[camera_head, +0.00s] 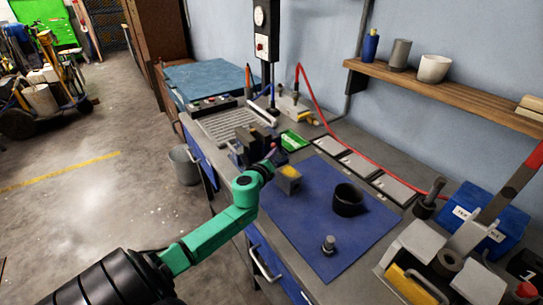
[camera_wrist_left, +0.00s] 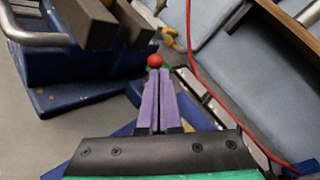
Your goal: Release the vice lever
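The blue vice (camera_head: 246,152) with dark jaws stands on the workbench; in the left wrist view its jaws (camera_wrist_left: 92,20) and blue body (camera_wrist_left: 75,62) fill the upper left. A red ball knob (camera_wrist_left: 155,60), which looks like a lever end, shows right at my left fingertips. My left gripper (camera_head: 270,164) is beside the vice in the head view. In the left wrist view its purple fingers (camera_wrist_left: 159,78) lie together with only a thin line between them. I cannot tell whether they grip the knob or only touch it. The rest of the lever is hidden. My right gripper is not in view.
A blue mat (camera_head: 305,225) holds a grey block with a yellow top (camera_head: 289,181), a black ring (camera_head: 348,208) and a small metal part (camera_head: 328,245). A red hose (camera_head: 340,143) runs along the bench back. A wooden shelf (camera_head: 440,92) hangs at right.

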